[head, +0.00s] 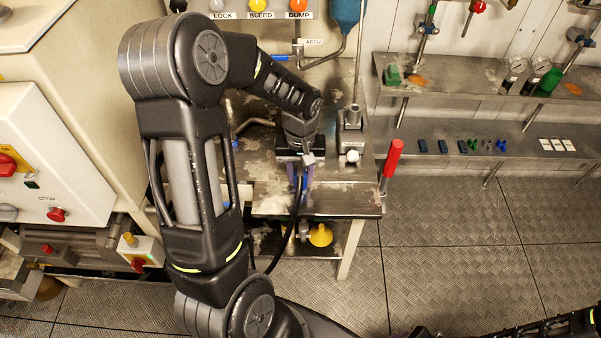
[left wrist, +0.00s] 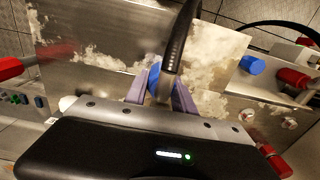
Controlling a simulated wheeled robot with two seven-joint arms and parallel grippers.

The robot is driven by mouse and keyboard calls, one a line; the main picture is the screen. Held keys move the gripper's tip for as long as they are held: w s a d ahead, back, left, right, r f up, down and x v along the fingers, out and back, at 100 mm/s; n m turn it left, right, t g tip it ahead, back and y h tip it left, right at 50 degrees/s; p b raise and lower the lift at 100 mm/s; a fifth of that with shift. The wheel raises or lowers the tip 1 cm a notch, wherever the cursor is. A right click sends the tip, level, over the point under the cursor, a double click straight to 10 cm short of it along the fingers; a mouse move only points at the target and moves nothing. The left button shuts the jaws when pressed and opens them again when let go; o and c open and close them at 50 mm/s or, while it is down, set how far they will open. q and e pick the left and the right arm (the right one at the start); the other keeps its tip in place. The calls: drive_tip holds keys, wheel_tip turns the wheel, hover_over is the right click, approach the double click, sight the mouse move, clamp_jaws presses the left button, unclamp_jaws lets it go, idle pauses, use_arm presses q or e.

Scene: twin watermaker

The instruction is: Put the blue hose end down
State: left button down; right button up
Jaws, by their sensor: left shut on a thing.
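My left gripper (head: 300,178) reaches down over the front part of the worn metal bench (head: 340,203). Its purple fingers (left wrist: 160,88) are shut on the blue hose end, whose blue collar (left wrist: 154,74) shows between them. The black hose (left wrist: 180,38) leads away from the fingers, and in the head view it hangs over the bench's front edge (head: 291,228). The tip of the hose end is hidden by the fingers and the gripper body, so I cannot tell whether it touches the bench. My right gripper is not in view; only part of that arm shows at bottom right.
A red-handled lever (head: 392,160) stands at the bench's right edge. A metal fitting (head: 353,118) stands behind the gripper. A second blue fitting (left wrist: 252,64) and a red one (left wrist: 293,78) lie to the right in the wrist view.

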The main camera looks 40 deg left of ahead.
use_arm(q)
drive_tip(key=shift+f, duration=0.1)
drive_tip(key=c, duration=1)
unclamp_jaws()
drive_tip(key=shift+c, duration=0.2)
wheel_tip(320, 180, up, 12)
drive_tip(key=shift+r+b, duration=0.15)
drive_tip(key=shift+b, duration=0.25)
